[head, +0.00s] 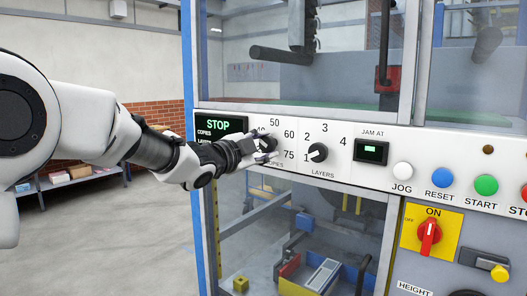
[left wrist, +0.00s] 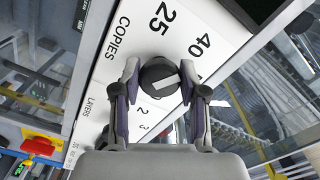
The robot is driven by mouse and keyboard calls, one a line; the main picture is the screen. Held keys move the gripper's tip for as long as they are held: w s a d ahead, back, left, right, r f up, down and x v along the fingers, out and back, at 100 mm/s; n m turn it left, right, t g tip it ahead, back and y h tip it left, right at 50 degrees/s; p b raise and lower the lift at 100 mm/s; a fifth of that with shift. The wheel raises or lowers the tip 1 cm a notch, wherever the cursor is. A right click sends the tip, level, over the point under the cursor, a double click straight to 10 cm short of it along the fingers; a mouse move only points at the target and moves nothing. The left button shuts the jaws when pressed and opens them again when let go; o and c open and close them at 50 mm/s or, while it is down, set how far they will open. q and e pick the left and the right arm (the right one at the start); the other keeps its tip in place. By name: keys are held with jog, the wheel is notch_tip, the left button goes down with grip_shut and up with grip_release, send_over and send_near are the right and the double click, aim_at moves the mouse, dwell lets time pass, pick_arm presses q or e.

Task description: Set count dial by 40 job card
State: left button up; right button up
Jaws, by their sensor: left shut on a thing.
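The copies dial is a black round knob with a white mark, seen in the left wrist view (left wrist: 160,80). The numbers 25 and 40 show on the white panel (left wrist: 130,48) beside it. In the head view the dial (head: 268,143) is partly covered by my left gripper (head: 262,151), and 50, 60 and 75 show around it. In the left wrist view my left gripper (left wrist: 160,88) has one finger on each side of the knob and is shut on it. The white mark lies toward the right of the knob there. No job card can be made out. My right gripper is not in view.
A layers dial (head: 318,152) sits just right of the copies dial. A dark display (head: 220,125) reads STOP. Further right are a jam display (head: 371,151), a white JOG button (head: 403,171), coloured buttons and a red ON switch (head: 429,236). Glass panels lie above and below.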

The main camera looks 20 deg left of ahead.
pick_arm(q)
jog(key=shift+r, duration=0.1)
jog(key=o, duration=1.1)
jog(key=shift+o, duration=0.2)
jog(key=shift+d, duration=0.1)
jog(key=v, duration=0.7)
jog(key=shift+s, duration=0.3)
jog(key=shift+w, duration=0.15)
